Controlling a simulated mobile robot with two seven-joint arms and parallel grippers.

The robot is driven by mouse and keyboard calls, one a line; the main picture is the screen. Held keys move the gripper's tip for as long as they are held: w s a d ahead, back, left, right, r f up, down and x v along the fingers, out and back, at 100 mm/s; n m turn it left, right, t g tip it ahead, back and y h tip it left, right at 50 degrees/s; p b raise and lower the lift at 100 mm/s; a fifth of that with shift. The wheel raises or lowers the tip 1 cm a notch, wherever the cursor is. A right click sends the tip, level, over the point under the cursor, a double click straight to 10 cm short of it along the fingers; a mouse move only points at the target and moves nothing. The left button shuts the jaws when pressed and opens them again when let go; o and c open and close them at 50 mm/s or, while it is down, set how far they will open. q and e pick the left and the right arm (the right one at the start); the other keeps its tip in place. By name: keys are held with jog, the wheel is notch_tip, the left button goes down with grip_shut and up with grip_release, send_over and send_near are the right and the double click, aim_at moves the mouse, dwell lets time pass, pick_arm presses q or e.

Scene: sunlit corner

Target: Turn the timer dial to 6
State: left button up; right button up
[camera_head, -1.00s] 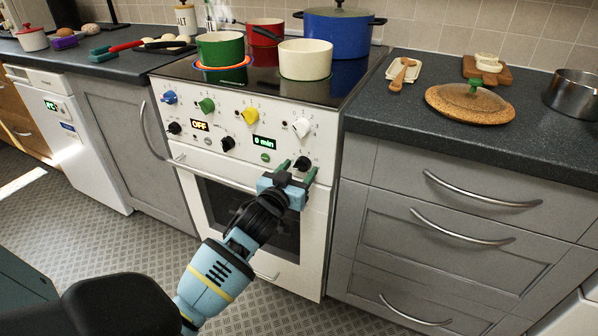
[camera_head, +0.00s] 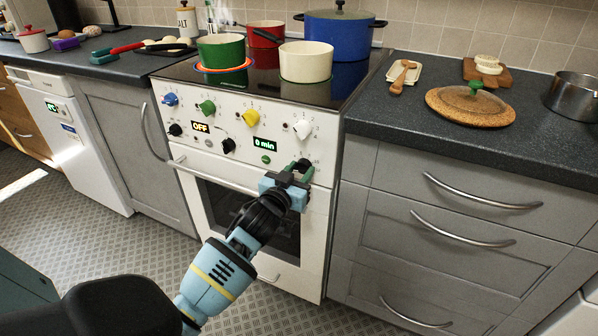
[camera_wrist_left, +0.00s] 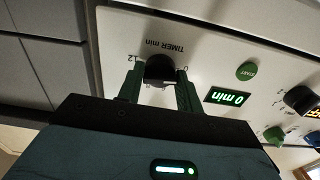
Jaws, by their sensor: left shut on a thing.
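The timer dial (camera_head: 302,163) is a black knob at the lower right of the white stove's control panel. In the left wrist view the dial (camera_wrist_left: 160,68) sits under the label "TIMER min", between the green fingers. My left gripper (camera_head: 300,171) is at the panel, its two green fingers shut on the dial from either side; it also shows in the left wrist view (camera_wrist_left: 161,84). The green timer display (camera_head: 265,144) reads "0 min". Most of the dial's scale is hidden or too small to read. My right gripper is not in view.
Other knobs sit close by: a white one (camera_head: 302,129), a yellow one (camera_head: 250,118) and a black one (camera_head: 228,145). The oven door handle (camera_head: 225,173) runs just below the panel. A cream pot (camera_head: 306,61) stands on the hob above.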

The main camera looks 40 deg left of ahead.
pick_arm(q)
jog(key=m+p, duration=0.2)
jog(key=m, duration=0.1)
jog(key=shift+r, duration=0.1)
jog(key=m+p, duration=0.1)
jog(key=m, duration=0.2)
jog(key=m+p, duration=0.1)
jog(key=m, duration=0.2)
jog(key=shift+m, duration=0.4)
jog(key=m+p, duration=0.1)
jog(key=m, duration=0.4)
jog(key=shift+m, duration=0.3)
jog(key=o, duration=1)
jog(key=shift+s, duration=0.1)
